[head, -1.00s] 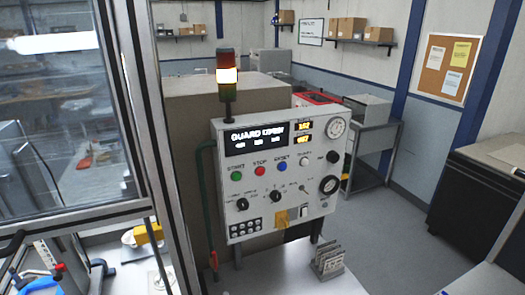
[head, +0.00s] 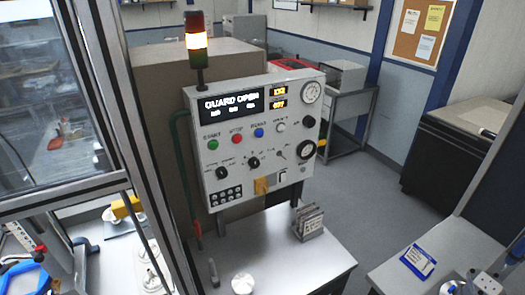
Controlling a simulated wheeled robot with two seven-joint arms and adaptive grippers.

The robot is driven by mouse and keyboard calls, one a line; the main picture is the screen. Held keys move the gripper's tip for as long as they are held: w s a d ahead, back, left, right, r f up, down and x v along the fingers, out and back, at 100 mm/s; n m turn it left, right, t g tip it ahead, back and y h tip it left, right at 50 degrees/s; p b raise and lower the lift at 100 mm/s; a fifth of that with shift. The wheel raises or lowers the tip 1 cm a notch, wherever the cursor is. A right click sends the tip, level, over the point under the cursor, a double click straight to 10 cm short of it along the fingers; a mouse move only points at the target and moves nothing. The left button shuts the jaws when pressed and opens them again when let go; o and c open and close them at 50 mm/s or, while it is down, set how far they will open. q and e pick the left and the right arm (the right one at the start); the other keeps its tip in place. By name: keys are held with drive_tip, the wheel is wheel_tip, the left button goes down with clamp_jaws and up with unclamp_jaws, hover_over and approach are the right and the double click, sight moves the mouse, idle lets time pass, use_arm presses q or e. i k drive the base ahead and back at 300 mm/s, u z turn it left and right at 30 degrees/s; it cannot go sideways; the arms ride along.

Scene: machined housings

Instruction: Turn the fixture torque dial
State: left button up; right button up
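The control panel (head: 235,190) stands upright behind the grey-white table, its face toward me. The display (head: 231,104) reads GUARD OPEN.
A signal tower (head: 196,45) with a lit middle section stands above the panel. On the table (head: 290,262) are a rack of upright plates (head: 309,224) and a round white part (head: 243,283). A glazed machine frame (head: 110,120) closes off the left. A blue-white card (head: 418,261) lies on the right-hand bench.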

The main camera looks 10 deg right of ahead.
sight(254, 162)
drive_tip(key=z, duration=1.3)
drive_tip(key=k, duration=0.8)
drive_tip(key=u, duration=1.25)
drive_tip(key=i, duration=0.5)
